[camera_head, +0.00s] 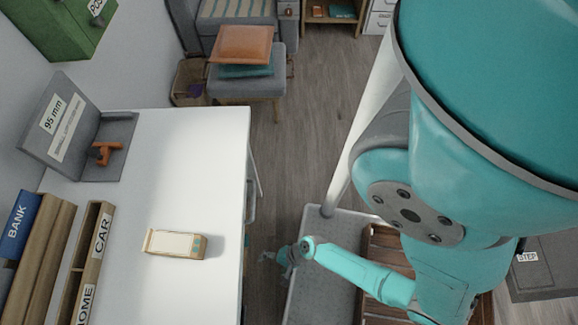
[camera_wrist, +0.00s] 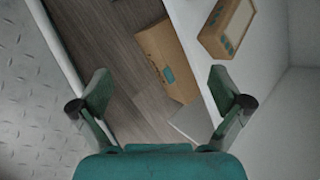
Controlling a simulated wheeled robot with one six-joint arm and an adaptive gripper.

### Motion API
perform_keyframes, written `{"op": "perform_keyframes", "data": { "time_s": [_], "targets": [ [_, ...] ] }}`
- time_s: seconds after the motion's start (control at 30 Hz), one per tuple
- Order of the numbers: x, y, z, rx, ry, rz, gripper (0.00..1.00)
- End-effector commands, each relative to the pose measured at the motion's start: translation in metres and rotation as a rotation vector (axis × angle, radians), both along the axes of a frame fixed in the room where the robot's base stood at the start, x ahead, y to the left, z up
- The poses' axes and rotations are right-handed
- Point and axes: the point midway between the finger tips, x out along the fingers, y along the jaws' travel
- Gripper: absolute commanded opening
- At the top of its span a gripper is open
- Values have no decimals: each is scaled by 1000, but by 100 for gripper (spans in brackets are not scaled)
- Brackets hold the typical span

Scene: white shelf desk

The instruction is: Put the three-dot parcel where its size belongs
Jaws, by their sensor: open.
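A tan parcel (camera_head: 172,243) with a pale top label and teal marks at its right end lies on the white desk (camera_head: 205,150). The marks are too small to count. In the wrist view a similar box (camera_wrist: 228,25) lies on the white surface at upper right, apart from my fingers. My gripper (camera_head: 288,256) is right of the desk edge, off the desk top. In the wrist view my gripper (camera_wrist: 162,90) has its fingers wide apart with nothing between them. A grey gauge (camera_head: 118,140) with a "95 mm" sign and an orange part stands at the desk's far left.
A green box (camera_head: 62,30) marked "POS..." hangs at upper left. Binders or holders marked BANK (camera_head: 18,225), CAR (camera_head: 100,235) and HOME line the desk's left. A cardboard box (camera_wrist: 168,60) lies below the desk edge in the wrist view. A cushioned stool (camera_head: 245,85) stands beyond.

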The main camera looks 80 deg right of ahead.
Motion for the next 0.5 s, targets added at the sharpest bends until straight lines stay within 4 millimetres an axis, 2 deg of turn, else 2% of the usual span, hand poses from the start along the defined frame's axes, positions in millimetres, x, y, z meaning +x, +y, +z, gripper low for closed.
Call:
{"op": "perform_keyframes", "data": {
  "time_s": [0.03, 0.1, 0.17, 0.27, 0.37, 0.47, 0.5],
  "targets": [
    [-17, 0, 13, -100, -17, 63, 100],
    [-32, -6, 35, -246, -52, 147, 100],
    [-43, -12, 56, -371, -85, 220, 100],
    [-57, -24, 101, -579, -153, 340, 100],
    [-64, -35, 155, -787, -235, 457, 100],
    [-67, -44, 217, -992, -329, 569, 100],
    [-67, -46, 244, -1074, -370, 614, 100]
  ]
}}
